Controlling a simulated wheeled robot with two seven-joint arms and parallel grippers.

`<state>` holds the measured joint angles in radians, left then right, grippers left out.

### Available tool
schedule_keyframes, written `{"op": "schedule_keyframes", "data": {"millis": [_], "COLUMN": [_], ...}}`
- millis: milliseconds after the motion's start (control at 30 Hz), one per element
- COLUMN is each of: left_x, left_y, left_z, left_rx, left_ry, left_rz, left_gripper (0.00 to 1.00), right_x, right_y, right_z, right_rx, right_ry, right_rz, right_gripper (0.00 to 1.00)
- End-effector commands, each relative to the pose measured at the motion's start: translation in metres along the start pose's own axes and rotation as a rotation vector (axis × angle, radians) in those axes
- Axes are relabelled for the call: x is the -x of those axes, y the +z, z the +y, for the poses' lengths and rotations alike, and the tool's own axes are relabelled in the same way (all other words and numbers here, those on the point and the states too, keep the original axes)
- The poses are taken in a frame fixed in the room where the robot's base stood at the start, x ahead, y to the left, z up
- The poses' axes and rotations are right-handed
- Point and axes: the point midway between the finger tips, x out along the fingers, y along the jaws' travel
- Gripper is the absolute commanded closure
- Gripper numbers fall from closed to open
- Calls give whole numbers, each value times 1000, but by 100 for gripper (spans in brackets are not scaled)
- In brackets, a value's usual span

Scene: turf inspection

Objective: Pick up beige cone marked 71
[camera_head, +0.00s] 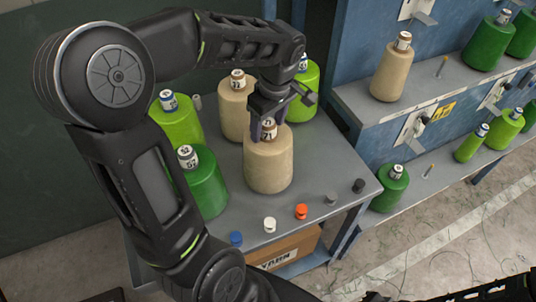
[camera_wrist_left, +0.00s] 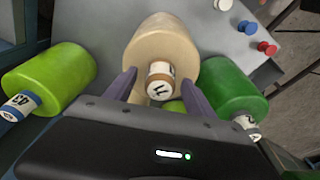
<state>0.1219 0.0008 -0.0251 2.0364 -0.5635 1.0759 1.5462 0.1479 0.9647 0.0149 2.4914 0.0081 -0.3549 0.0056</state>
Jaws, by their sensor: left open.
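The beige cone marked 71 (camera_head: 268,168) stands upright on the grey table near its front, with a white-labelled tube at its top. My left gripper (camera_head: 266,126) is open just above it, its fingers beside the tube. In the left wrist view, the cone (camera_wrist_left: 160,40) lies straight ahead, and its tube sits between the two spread purple fingers (camera_wrist_left: 160,92). I cannot tell whether a finger touches it.
On the table (camera_head: 328,178), another beige cone (camera_head: 233,112) stands behind. Green cones (camera_head: 206,185) and (camera_head: 180,125) stand left, and a lime cone (camera_head: 309,92) behind right. Small white (camera_head: 269,225), orange (camera_head: 301,211) and blue (camera_head: 236,239) pieces line the front edge. Blue shelving (camera_head: 360,150) stands right.

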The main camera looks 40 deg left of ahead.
Motion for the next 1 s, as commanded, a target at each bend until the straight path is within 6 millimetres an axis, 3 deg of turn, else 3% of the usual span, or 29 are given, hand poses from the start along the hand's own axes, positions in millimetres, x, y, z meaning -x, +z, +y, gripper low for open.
{"op": "schedule_keyframes", "data": {"millis": [567,1000], "left_x": [0,0], "left_y": [0,0], "left_z": [0,0], "left_rx": [0,0], "left_ry": [1,1], "left_rz": [0,0], "left_gripper": [38,74], "right_x": [0,0], "right_y": [0,0], "right_z": [0,0], "right_rx": [0,0], "right_ry": [0,0], "right_rz": [0,0], "right_gripper": [100,100]}}
